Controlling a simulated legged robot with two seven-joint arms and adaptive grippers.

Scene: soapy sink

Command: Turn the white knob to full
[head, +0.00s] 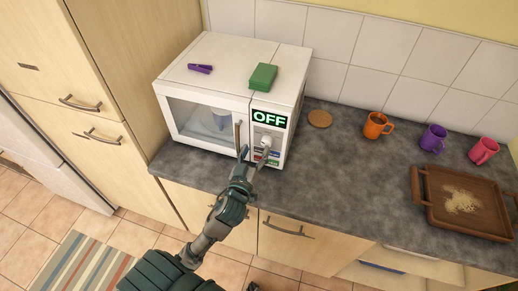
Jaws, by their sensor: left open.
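My left gripper (254,152) is open in front of the panel. Its fingers reach up close to the knob, one on the door-handle side and one by the knob. I cannot tell whether a finger touches the knob, and the gripper partly covers the panel's lower part. My right gripper is not in view.
A purple peg (200,68) and a green sponge (263,77) lie on the microwave. A cork coaster (320,118), orange mug (377,125), purple mug (433,138), pink mug (483,151) and brown tray (431,205) are to the right. The counter (330,185) between is clear.

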